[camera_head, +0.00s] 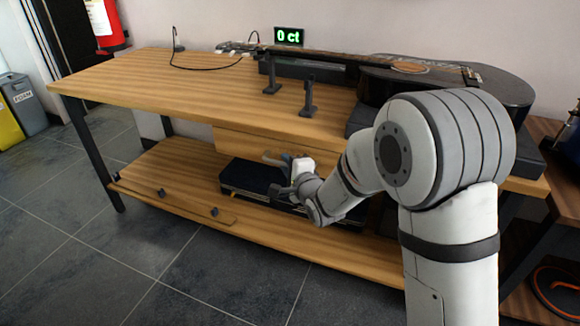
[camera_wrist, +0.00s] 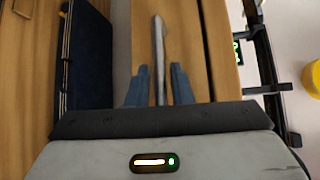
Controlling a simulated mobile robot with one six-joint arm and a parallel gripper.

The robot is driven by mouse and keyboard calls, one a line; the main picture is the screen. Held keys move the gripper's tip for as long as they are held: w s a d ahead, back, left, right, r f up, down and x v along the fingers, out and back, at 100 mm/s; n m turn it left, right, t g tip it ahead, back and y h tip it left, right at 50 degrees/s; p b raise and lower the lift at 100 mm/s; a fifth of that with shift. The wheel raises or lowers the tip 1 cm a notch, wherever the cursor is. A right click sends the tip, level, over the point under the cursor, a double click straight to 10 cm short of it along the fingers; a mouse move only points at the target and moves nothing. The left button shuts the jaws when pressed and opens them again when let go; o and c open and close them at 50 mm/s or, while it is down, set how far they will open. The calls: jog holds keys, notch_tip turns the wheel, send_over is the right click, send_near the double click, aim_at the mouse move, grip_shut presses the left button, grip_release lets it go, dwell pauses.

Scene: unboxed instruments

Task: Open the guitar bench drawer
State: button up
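The guitar bench (camera_head: 130,75) is a wooden table with dark legs. Its drawer (camera_head: 235,146) is a wooden front under the tabletop and looks shut; part of it is hidden behind my arm. In the wrist view the drawer front (camera_wrist: 190,50) fills the middle, with a pale bar handle (camera_wrist: 158,45) running along it. My gripper (camera_wrist: 161,82) is open, with one blue-grey finger on each side of the handle and a small gap showing on both sides. In the head view my gripper (camera_head: 277,160) is at the drawer front.
A dark case (camera_head: 250,178) lies on the lower shelf (camera_head: 180,160) below the drawer. Tiled floor (camera_head: 120,265) in front is clear.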

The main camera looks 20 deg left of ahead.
grip_shut()
